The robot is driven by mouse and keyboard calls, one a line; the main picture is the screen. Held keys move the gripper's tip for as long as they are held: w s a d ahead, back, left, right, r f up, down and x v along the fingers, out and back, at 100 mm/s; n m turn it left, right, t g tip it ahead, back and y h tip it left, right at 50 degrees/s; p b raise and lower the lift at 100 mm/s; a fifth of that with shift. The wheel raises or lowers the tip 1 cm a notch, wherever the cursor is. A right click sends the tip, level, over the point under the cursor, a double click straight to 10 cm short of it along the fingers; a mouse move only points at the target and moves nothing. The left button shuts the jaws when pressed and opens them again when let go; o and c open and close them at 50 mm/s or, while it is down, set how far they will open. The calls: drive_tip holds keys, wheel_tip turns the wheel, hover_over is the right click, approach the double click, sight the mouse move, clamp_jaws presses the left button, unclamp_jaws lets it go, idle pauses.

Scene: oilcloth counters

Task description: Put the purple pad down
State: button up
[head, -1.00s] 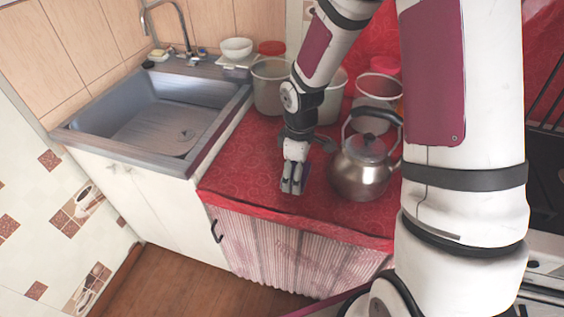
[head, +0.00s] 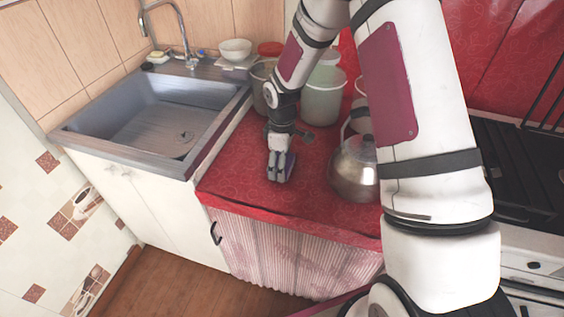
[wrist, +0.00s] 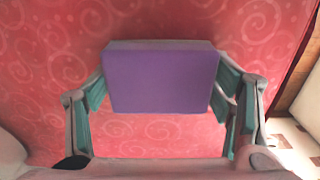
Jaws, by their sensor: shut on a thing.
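The purple pad (wrist: 160,80) is a block with a purple face and a greyish edge. It sits between the two fingers of my gripper (wrist: 160,100) in the wrist view, with a finger against each side. In the head view my gripper (head: 279,178) is over the red oilcloth counter (head: 232,188), left of the kettle, and a bit of the pad (head: 290,163) shows at its right side. The gripper is low over the cloth. I cannot tell whether the pad touches the cloth.
A steel kettle (head: 353,170) stands right of my gripper, partly behind my arm. A pale bucket (head: 322,97) and another container stand at the back. A sink (head: 150,115) is at the left. The cloth left of my gripper and in front of it is clear.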

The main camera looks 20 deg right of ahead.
drive_tip(key=o, duration=1.3)
drive_tip(key=shift+f, duration=0.15)
